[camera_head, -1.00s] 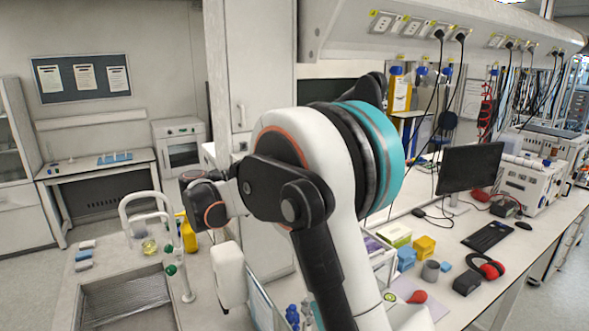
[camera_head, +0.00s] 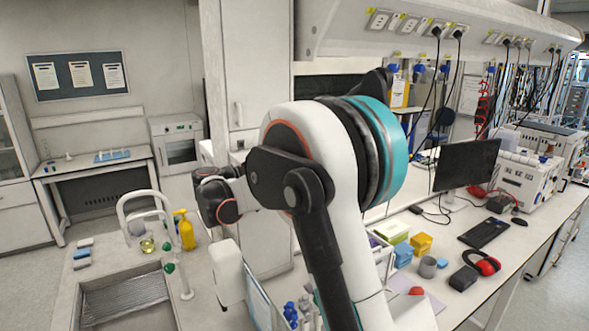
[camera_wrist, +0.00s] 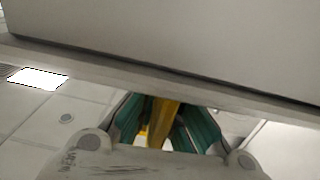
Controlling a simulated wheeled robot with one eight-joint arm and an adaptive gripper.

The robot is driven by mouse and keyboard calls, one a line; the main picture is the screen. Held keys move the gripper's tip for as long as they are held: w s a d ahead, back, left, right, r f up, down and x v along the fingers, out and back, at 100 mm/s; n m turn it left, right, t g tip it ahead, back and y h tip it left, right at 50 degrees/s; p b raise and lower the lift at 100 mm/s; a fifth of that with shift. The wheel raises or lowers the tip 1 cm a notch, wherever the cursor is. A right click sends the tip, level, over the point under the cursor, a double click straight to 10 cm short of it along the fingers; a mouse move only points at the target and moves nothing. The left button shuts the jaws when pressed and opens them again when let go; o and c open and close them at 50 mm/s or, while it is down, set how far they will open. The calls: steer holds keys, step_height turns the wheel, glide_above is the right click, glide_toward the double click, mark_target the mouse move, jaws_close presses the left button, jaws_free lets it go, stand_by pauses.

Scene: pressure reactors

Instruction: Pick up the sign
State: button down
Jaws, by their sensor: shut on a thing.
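In the wrist view, my gripper (camera_wrist: 163,135) is shut on a yellow thing, which I take to be the sign (camera_wrist: 164,118). The sign shows as a narrow yellow strip between the two green finger pads. Its full shape and any marking are hidden by the fingers and the palm. In the head view, my arm covers the middle of the picture and its wrist part is beside the tall cabinet. My fingers and the held sign cannot be made out there.
A large pale flat surface (camera_wrist: 180,40) crosses the wrist view just beyond my fingers. In the head view, a sink (camera_head: 125,300) and a yellow pump bottle (camera_head: 186,232) stand at lower left. The right bench holds a monitor (camera_head: 465,163), keyboard (camera_head: 484,233) and red-black headset (camera_head: 484,262).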

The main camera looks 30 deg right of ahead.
steer(key=shift+r, duration=0.1)
step_height(320, 180, up, 20)
steer(key=b, duration=0.1)
stand_by(0.6)
